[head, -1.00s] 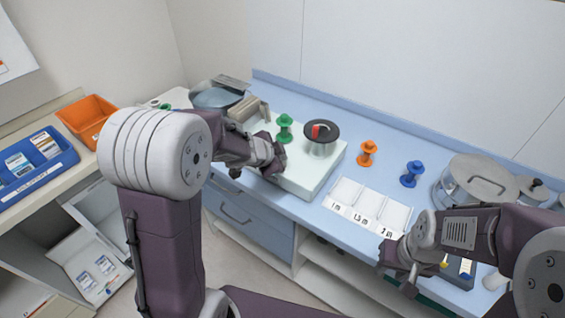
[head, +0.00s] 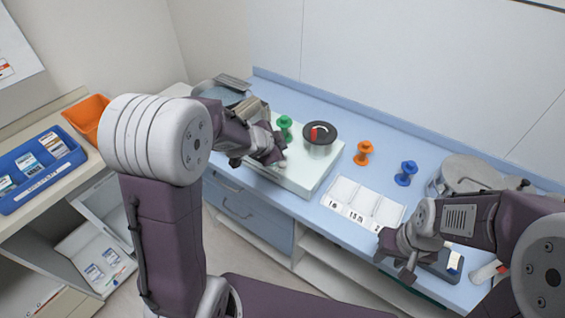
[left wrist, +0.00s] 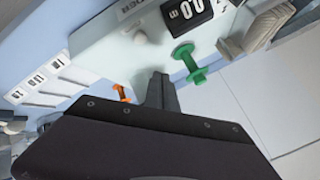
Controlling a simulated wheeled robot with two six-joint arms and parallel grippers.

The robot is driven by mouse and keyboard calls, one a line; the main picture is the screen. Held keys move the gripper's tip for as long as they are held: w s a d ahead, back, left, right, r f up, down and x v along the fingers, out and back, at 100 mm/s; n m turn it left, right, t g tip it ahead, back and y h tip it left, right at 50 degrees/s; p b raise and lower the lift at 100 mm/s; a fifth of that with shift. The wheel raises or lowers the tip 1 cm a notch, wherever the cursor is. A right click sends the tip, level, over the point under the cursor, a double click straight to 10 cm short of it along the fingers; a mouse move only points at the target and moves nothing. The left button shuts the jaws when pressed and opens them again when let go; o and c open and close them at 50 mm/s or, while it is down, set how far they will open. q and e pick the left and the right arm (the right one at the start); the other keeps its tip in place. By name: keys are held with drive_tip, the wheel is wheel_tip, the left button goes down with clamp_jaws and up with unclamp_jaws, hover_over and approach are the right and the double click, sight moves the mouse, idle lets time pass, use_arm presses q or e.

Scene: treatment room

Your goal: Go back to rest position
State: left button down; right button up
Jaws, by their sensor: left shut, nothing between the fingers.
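My left gripper (head: 275,155) is at the left front edge of the pale device (head: 300,180) on the blue counter. It is shut and holds nothing; its dark fingers (left wrist: 158,92) also show in the left wrist view. A green spool (head: 285,128) stands just beyond it, and shows upper right of the fingers in the left wrist view (left wrist: 190,63). My right gripper (head: 396,262) hangs by the counter's front edge at the lower right. Its finger gap is not clear. I see nothing held in it.
A black round dish (head: 320,133) with a red piece sits on the device. An orange spool (head: 363,152), a blue spool (head: 406,173) and white labelled trays (head: 360,203) are to the right. A lidded pot (head: 475,172) stands far right. A blue bin (head: 38,195) is on the left shelf.

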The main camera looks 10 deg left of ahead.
idle(0.5)
use_arm(q)
drive_tip(key=s+f+n+g, duration=0.2)
drive_tip(key=s+n, duration=0.2)
drive_tip(key=s, duration=0.3)
drive_tip(key=s+a+f+n+g+y, duration=0.1)
drive_tip(key=s+f+n+g, duration=0.2)
drive_tip(key=s, duration=0.5)
drive_tip(key=s+a+f+n+g+y, duration=0.1)
drive_tip(key=s+f+n+g, duration=0.1)
drive_tip(key=s+n, duration=0.3)
drive_tip(key=s, duration=0.3)
drive_tip(key=shift+s+f+g, duration=0.2)
drive_tip(key=shift+f+g, duration=0.15)
drive_tip(key=shift+g, duration=0.05)
drive_tip(key=shift+a, duration=0.1)
